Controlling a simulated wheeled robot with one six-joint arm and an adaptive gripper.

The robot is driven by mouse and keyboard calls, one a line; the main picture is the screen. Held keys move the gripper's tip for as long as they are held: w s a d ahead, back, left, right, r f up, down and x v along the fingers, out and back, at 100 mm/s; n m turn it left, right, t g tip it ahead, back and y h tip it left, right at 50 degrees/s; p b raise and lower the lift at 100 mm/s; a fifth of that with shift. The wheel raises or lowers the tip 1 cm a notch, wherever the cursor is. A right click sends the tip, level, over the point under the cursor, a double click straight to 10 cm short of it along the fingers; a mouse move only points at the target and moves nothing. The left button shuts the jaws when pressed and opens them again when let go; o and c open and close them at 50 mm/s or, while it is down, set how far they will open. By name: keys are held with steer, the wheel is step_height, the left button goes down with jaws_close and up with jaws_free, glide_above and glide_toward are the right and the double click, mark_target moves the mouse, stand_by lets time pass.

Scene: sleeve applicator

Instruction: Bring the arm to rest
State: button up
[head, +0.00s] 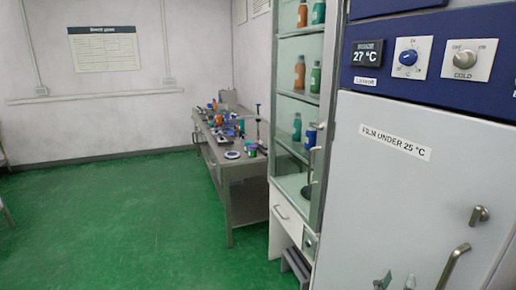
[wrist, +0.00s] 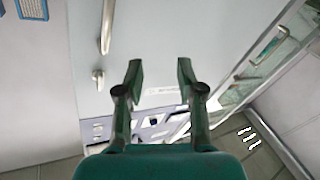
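My gripper (wrist: 160,72) is open in the wrist view, with its two green fingers apart and nothing between them. Its fingertips (head: 396,282) just show at the bottom edge of the head view, in front of the lower part of a large pale cabinet door (head: 400,215). In the wrist view the same door (wrist: 150,30) lies beyond the fingers, and I cannot tell how far off it is. The rest of my arm is out of the head view.
The door has a long handle (head: 455,265) and a small latch (head: 479,215). A blue control panel (head: 430,62) reads 27 °C. A glass-fronted cabinet (head: 302,130) with bottles and a cluttered metal bench (head: 240,172) stand left of it. Green floor (head: 110,220) is clear at left.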

steer(key=s+a+f+n+t+y, duration=0.1)
steer(key=s+a+f+n+y, duration=0.35)
steer(key=s+f, duration=0.4)
steer(key=s+a+f+n+t+y, duration=0.1)
steer(key=s+a+f+n+y, duration=0.35)
steer(key=f, duration=0.75)
steer(key=s+m+y, duration=0.4)
steer(key=s, duration=2.1)
steer(key=shift+a+r, duration=0.45)
steer(key=shift+o, duration=0.3)
steer(key=shift+w, duration=0.15)
